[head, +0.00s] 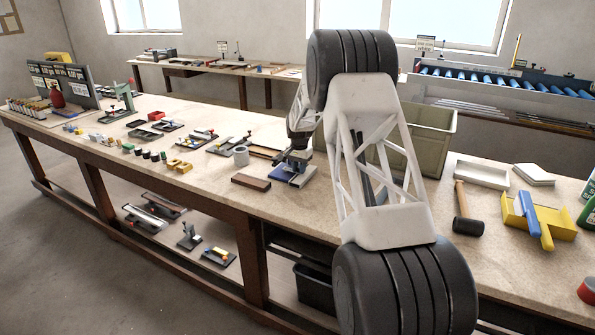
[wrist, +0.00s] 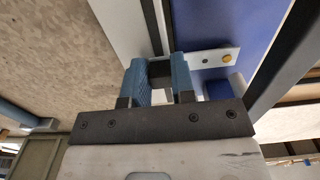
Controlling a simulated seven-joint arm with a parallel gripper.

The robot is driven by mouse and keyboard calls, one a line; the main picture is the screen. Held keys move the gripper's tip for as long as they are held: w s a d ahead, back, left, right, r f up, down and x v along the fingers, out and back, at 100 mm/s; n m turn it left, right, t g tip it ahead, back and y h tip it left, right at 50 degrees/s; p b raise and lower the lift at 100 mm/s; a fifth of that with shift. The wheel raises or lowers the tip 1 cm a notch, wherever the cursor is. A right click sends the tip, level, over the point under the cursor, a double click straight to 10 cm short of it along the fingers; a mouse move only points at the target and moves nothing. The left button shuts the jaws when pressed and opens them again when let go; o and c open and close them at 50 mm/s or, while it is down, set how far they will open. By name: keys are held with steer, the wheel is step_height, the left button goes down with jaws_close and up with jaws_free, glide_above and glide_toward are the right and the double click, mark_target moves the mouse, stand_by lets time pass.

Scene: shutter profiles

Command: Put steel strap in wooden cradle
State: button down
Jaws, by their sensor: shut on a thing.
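My gripper (head: 297,160) is low over the bench, above a small blue-based fixture (head: 293,176). In the wrist view its two blue fingers (wrist: 160,78) are closed on a thin grey strip (wrist: 155,28), which looks like the steel strap. The strip runs up out of the picture, and its held end is partly hidden by the fingers. A pale plate (wrist: 205,60) with a hole and a brass-coloured knob lies beside the fingers on a blue surface (wrist: 225,20). I cannot clearly pick out the wooden cradle; a brown wooden block (head: 251,182) lies left of the gripper.
A green-grey bin (head: 432,138) is to the right, behind my arm. A mallet (head: 467,210) and a yellow holder (head: 540,217) lie further right. The bench front left of the mallet is partly hidden by my arm.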

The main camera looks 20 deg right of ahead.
steer(key=shift+r, duration=0.75)
steer(key=shift+s+a, duration=0.45)
steer(key=shift+a, duration=0.05)
steer(key=s+a, duration=2.1)
steer(key=shift+s+a, duration=0.3)
steer(key=shift+s, duration=0.1)
steer(key=shift+w, duration=0.15)
steer(key=w+d+r, duration=0.2)
steer(key=w+d, duration=0.3)
steer(key=w, duration=1)
steer(key=w+d+r, duration=0.3)
steer(key=w+d, duration=0.1)
steer(key=w, duration=1.1)
steer(key=w+d+r, duration=0.2)
steer(key=w+d, duration=0.3)
steer(key=w, duration=1.1)
steer(key=shift+d+r, duration=0.3)
